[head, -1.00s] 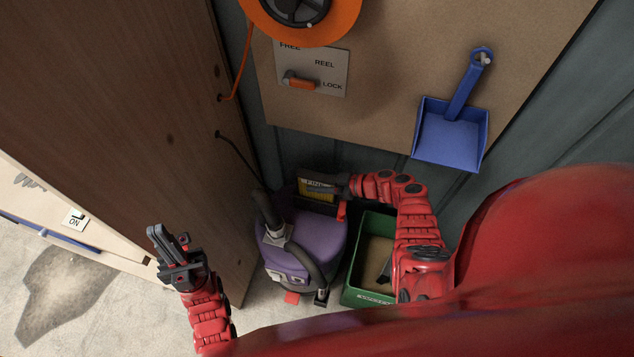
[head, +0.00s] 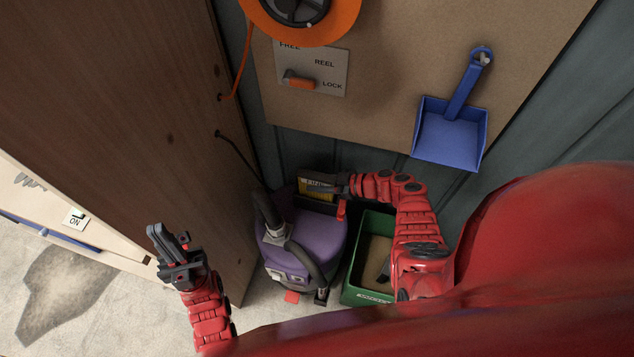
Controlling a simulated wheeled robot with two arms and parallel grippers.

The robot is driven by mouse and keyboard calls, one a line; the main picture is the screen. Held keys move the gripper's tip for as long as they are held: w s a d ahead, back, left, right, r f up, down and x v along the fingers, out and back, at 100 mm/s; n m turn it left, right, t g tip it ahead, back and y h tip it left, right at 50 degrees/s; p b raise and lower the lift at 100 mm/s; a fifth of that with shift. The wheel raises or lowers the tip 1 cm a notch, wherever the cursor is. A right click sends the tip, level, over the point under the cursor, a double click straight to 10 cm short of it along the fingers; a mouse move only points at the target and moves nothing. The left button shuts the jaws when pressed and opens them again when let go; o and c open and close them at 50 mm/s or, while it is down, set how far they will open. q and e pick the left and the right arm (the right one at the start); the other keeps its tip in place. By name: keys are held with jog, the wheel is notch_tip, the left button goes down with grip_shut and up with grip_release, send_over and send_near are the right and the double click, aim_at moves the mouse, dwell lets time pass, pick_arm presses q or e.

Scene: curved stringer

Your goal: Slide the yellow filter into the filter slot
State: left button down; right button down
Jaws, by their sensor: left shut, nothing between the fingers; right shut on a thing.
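The yellow filter (head: 312,186) shows as a yellow panel with dark marks at the back of the purple vacuum cleaner (head: 318,237). A dark frame (head: 316,205) surrounds its lower part, which seems to be the filter slot; how deep the filter sits in it I cannot tell. My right gripper (head: 327,188) reaches in from the right and is shut on the filter, covering part of it. My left gripper (head: 160,237) is shut and empty, raised at the left, in front of the brown wooden panel and apart from the vacuum.
A green bin (head: 348,296) stands right of the vacuum, under my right arm. The brown wooden panel (head: 130,110) rises close on the left. A blue dustpan (head: 450,135), a reel lock plate (head: 330,70) and an orange reel (head: 345,22) hang on the back board.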

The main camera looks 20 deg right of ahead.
aim_at(317, 178)
jog(key=shift+r+p, duration=1.5)
jog(key=shift+r, duration=0.05)
jog(key=shift+p, duration=0.3)
dwell(0.6)
jog(key=shift+f, duration=0.25)
jog(key=shift+f+b, duration=0.3)
jog(key=shift+b, duration=0.2)
jog(key=shift+f+b, duration=1.5)
jog(key=shift+f, duration=0.1)
jog(key=shift+c, duration=2.4)
grip_release()
